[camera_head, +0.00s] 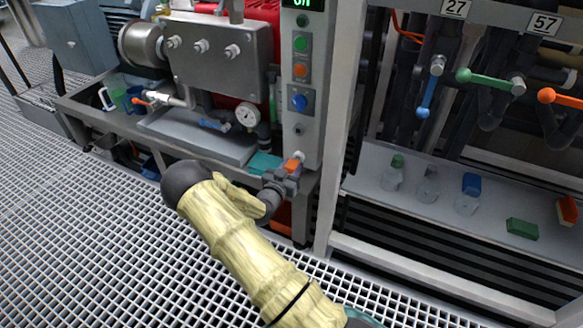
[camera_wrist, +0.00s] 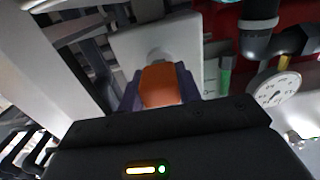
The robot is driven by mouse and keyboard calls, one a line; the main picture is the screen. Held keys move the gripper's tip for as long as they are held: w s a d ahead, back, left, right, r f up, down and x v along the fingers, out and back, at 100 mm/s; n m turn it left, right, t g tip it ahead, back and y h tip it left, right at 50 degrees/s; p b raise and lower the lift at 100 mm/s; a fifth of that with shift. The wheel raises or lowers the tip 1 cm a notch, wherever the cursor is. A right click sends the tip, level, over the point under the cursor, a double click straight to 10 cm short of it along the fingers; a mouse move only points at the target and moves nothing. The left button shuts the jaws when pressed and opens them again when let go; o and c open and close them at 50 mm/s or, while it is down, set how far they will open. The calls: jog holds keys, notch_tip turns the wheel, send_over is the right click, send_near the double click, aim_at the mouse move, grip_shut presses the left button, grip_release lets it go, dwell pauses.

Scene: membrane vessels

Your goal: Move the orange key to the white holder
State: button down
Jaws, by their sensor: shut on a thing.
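The orange key (camera_head: 292,165) is held in my gripper (camera_head: 283,173), at the lower end of the grey control panel. In the wrist view the key (camera_wrist: 160,84) sits between the two dark purple fingers, which are shut on it. A small white round part (camera_head: 299,155), which looks like the white holder, is on the panel just beyond the key. In the wrist view a pale round part (camera_wrist: 156,54) shows directly beyond the key, partly hidden by it. I cannot tell whether the key touches it.
The control panel (camera_head: 302,110) has green, orange and blue buttons above the key. A pressure gauge (camera_head: 247,114) is to the left, and a teal pad (camera_head: 263,163) lies on the bench. A shelf (camera_head: 380,205) with several bottles is at right, beyond a white post (camera_head: 343,110).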

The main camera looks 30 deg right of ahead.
jog(key=shift+w+d, duration=0.35)
jog(key=shift+d, duration=0.1)
dwell(0.8)
jog(key=c, duration=0.9)
grip_release()
jog(key=p+v, duration=0.5)
jog(key=v, duration=1.2)
jog(key=shift+s+a, duration=0.1)
jog(key=shift+a, duration=0.05)
